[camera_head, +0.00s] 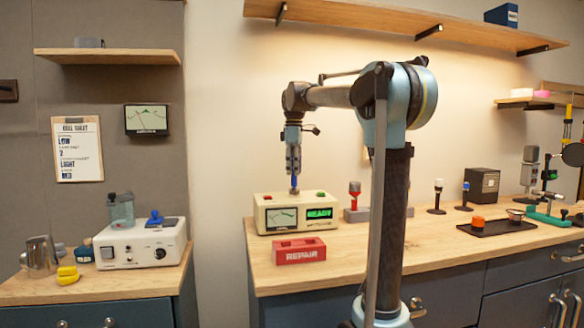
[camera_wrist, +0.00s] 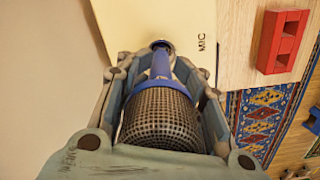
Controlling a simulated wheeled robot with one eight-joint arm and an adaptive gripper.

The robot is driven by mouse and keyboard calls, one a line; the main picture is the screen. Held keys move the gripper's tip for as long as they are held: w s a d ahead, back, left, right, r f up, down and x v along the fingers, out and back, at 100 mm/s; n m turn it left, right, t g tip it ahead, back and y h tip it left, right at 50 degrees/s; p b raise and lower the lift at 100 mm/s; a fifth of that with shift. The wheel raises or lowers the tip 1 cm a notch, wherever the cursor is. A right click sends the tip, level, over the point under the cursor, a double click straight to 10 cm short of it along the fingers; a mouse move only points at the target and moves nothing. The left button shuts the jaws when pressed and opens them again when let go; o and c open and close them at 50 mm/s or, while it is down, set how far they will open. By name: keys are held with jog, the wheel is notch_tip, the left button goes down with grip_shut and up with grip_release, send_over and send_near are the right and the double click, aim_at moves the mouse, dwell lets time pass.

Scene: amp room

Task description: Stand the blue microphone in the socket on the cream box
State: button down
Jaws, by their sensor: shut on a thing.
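The blue microphone (camera_wrist: 162,112) is in my gripper (camera_wrist: 163,66), its mesh head near the wrist camera and its blue handle pointing away. In the head view my gripper (camera_head: 293,170) points straight down over the cream box (camera_head: 262,225), shut on the microphone. A bit of blue handle (camera_head: 294,183) shows under the fingers. The socket (camera_wrist: 161,44) is a round metal ring on the box top, beside the word MIC. The handle's lower end is at the ring; I cannot tell how deep it sits. The microphone looks upright.
A red REPAIR tray (camera_head: 299,251) stands in front of the cream box. A red microphone in a grey stand (camera_head: 355,200) is to the right. Further right are small stands and a black tray (camera_head: 490,228). A white box (camera_head: 135,244) is on the left counter.

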aim_at(294, 176)
jog(key=shift+f, duration=1.7)
jog(key=c, duration=1)
grip_release()
notch_tip(294, 176, up, 12)
jog(key=shift+f, duration=0.1)
